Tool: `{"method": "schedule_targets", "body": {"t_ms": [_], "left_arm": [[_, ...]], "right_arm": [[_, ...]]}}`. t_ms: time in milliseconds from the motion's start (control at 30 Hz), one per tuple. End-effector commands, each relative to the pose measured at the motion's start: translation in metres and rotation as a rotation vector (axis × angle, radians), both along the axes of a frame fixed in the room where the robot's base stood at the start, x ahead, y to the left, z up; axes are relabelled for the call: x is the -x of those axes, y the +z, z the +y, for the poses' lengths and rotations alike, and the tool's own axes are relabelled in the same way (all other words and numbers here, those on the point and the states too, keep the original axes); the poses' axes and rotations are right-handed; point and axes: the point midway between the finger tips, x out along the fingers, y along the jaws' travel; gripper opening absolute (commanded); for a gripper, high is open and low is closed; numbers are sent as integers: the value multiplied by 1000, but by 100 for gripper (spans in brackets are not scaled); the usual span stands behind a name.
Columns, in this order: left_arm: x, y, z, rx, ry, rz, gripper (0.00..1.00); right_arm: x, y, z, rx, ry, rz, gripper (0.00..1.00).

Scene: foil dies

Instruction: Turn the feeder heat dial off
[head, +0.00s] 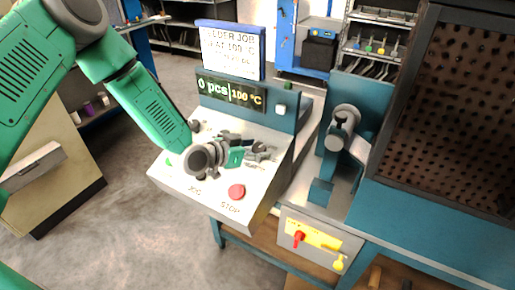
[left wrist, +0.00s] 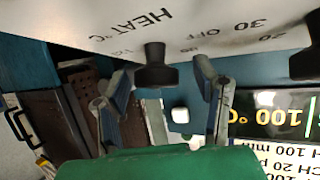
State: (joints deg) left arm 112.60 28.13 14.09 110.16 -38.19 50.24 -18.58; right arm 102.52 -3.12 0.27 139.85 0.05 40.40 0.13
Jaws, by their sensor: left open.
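The heat dial (left wrist: 154,66) is a black knob on the pale panel under the lettering "HEAT °C" in the left wrist view. The scale beside it is partly readable, with "OFF" among the marks; I cannot tell which mark it points at. My left gripper (left wrist: 160,78) is open, with one finger on each side of the dial and a visible gap to each. In the head view my left gripper (head: 256,152) is over the right part of the sloping control panel (head: 172,181) and largely hides the dial. The display (head: 232,93) reads "0 pcs" and "100 °C". My right gripper is out of view.
A red STOP button (head: 236,191) sits on the panel's front, near the gripper. A second black knob (left wrist: 306,64) is at the right edge of the wrist view. A blue machine with a grey round part (head: 343,118) stands right of the panel.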

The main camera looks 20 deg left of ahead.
Motion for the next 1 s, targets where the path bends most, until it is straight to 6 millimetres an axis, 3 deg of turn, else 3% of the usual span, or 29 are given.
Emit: {"method": "schedule_targets", "body": {"t_ms": [300,333,467,1000], "left_arm": [[-3,-1,-2,0,0,-1,55],[-3,-1,-2,0,0,-1,52],[-3,-1,-2,1,0,0,6],[-2,-2,-2,37,113,5,5]], "right_arm": [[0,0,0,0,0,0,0],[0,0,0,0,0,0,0],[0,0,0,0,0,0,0],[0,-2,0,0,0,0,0]]}}
